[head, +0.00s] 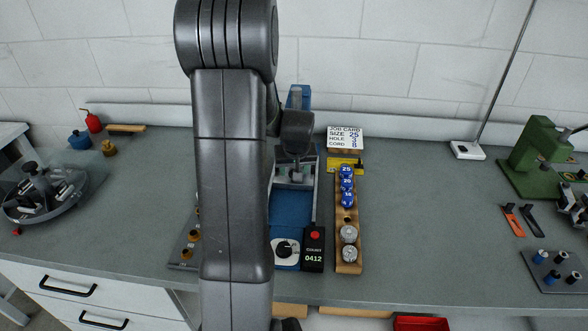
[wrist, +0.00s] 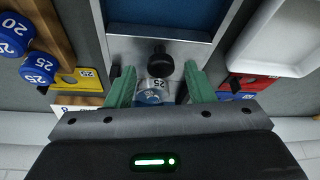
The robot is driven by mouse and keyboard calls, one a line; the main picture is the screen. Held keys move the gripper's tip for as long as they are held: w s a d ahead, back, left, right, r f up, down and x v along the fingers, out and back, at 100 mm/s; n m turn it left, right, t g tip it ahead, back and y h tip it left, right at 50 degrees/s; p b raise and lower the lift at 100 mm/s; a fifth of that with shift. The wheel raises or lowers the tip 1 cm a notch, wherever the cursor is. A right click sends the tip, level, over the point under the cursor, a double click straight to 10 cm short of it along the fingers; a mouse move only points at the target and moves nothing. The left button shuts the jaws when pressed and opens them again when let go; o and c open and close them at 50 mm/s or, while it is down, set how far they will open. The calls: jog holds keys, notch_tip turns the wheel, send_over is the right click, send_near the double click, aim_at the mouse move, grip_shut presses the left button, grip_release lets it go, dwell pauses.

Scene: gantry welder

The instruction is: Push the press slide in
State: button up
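The blue press (head: 291,208) stands on the bench, partly hidden behind my arm. In the wrist view its metal slide plate (wrist: 184,50) carries a round black knob (wrist: 160,62). A silver and blue cylinder marked 25 (wrist: 155,91) sits just below the knob in that picture. My gripper (wrist: 159,70) is over the slide, its two green fingers apart on either side of the knob and cylinder. Gaps show beside the knob, and I see no grip on it. In the head view my gripper (head: 296,172) is over the far part of the press, its fingertips hard to make out.
A wooden rack (head: 348,222) with blue and silver dies stands right of the press. A job card (head: 345,137) is behind it. A counter box (head: 313,250) reads 0412. A green machine (head: 535,155) stands far right. Bench between is largely clear.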

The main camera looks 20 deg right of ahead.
jog(key=v, duration=1.3)
jog(key=shift+s+r+b, duration=0.15)
jog(key=shift+r+b, duration=0.2)
jog(key=shift+b, duration=0.1)
jog(key=shift+f, duration=0.1)
jog(key=p+x, duration=0.1)
jog(key=x, duration=1.2)
jog(key=shift+f, duration=0.4)
jog(key=shift+s+a+r, duration=0.1)
jog(key=shift+s+a, duration=0.15)
jog(key=shift+s, duration=0.05)
